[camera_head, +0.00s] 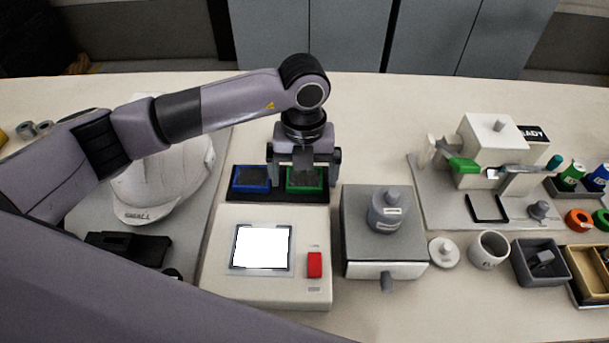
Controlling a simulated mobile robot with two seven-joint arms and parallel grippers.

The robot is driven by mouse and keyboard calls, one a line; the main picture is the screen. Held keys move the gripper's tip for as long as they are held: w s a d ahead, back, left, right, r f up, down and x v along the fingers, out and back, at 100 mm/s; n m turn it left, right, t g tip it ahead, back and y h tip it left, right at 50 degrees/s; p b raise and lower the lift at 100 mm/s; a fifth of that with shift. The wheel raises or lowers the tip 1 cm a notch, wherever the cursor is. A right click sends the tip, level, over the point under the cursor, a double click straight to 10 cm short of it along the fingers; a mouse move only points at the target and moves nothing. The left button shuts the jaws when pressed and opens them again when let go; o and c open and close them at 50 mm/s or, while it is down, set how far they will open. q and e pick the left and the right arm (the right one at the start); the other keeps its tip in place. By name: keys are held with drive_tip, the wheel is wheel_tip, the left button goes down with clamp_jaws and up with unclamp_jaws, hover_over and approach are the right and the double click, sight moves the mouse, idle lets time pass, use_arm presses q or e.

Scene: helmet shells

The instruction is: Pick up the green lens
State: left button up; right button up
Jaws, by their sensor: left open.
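The green lens (304,188) is a dark square plate with a green frame. It lies in the right place of a black holder (275,198), beside a similar blue-framed lens (250,187). My left gripper (304,180) points down over the green lens, with one finger at each side of it. Its jaws are open, and I cannot tell whether the fingers touch the frame. My left arm comes in from the left above the table and partly covers the view. My right gripper does not show.
A white box with a bright panel (262,247) and a red switch (314,265) stands in front of the holder. A white helmet (165,180) marked SMALL is at the left. A grey drawer box (355,220) stands close right. The table behind the holder is clear.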

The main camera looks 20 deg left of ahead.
use_arm(q)
drive_tip(key=shift+f, duration=0.55)
drive_tip(key=c, duration=1)
drive_tip(key=shift+c, duration=0.4)
drive_tip(key=shift+r, duration=0.15)
